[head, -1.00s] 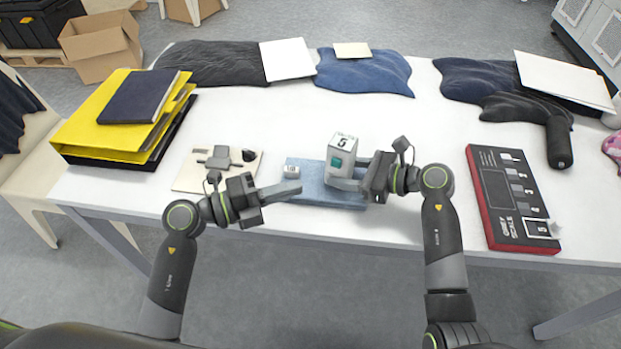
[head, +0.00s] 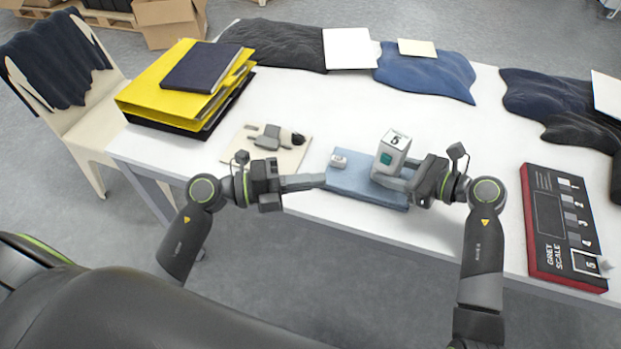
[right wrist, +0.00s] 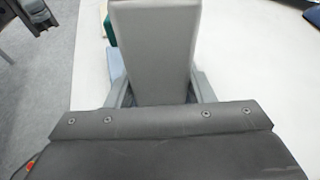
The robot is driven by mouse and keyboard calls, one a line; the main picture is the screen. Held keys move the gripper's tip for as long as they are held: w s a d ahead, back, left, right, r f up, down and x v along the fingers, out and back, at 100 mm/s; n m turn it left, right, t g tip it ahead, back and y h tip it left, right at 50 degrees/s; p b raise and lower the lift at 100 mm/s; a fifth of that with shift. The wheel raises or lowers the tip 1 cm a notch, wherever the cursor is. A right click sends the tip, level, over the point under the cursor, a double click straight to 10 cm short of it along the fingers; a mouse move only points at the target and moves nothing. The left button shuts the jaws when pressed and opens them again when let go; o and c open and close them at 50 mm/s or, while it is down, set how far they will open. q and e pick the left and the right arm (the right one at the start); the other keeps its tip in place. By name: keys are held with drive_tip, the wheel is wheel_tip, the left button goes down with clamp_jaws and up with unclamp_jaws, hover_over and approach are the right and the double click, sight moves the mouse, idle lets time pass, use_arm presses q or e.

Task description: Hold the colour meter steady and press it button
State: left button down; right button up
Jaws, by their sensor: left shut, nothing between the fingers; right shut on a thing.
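In the right wrist view the meter (right wrist: 155,45) fills the space between the fingers (right wrist: 157,88). My left gripper (head: 322,181) is shut and empty, its tips at the pad's left edge, apart from the meter.
A small white block (head: 338,160) sits on the pad between the grippers. A cream board (head: 240,155) with a grey device (head: 268,138) lies to the left. A grey scale panel (head: 562,225) lies right. Yellow binders (head: 170,92) and dark cloths (head: 285,45) are behind.

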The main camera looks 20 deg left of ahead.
drive_tip(key=o, duration=0.9)
drive_tip(key=shift+c, duration=0.2)
